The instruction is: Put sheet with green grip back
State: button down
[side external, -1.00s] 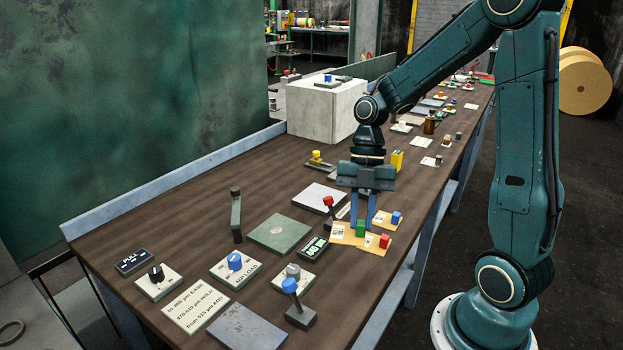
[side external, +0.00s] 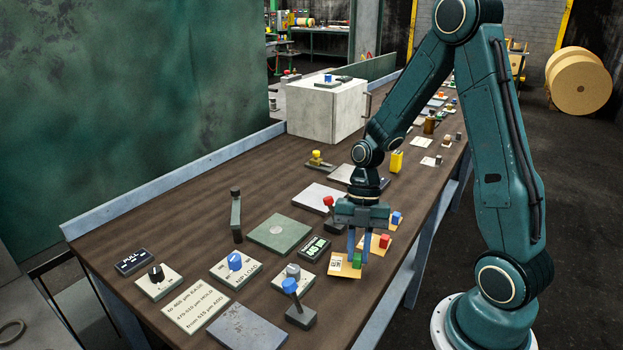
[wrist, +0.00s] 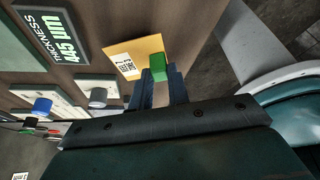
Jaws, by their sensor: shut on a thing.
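My gripper (side external: 356,250) is near the front edge of the bench in the side view, pointing down. In the wrist view my gripper (wrist: 160,84) is shut on the green grip (wrist: 158,67), a small green block between the two fingers. The grip is fixed to a tan sheet (wrist: 122,54) with a white label, which sticks out beyond the fingers. In the side view this sheet (side external: 338,265) shows below and left of the fingers, and its grip is mostly hidden. I cannot tell how high the sheet is above the bench.
Sheets with a red grip (side external: 385,241) and a blue grip (side external: 396,218) lie just right of my gripper. A thickness display (side external: 314,249) and a green plate (side external: 280,233) lie to the left. A blue-topped lever (side external: 290,287) stands front left.

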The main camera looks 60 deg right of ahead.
jog(key=shift+f, duration=0.85)
jog(key=shift+f, duration=0.15)
jog(key=c, duration=1.3)
grip_release()
jog(key=shift+c, duration=0.2)
jog(key=v, duration=1.2)
jog(key=shift+r, duration=0.2)
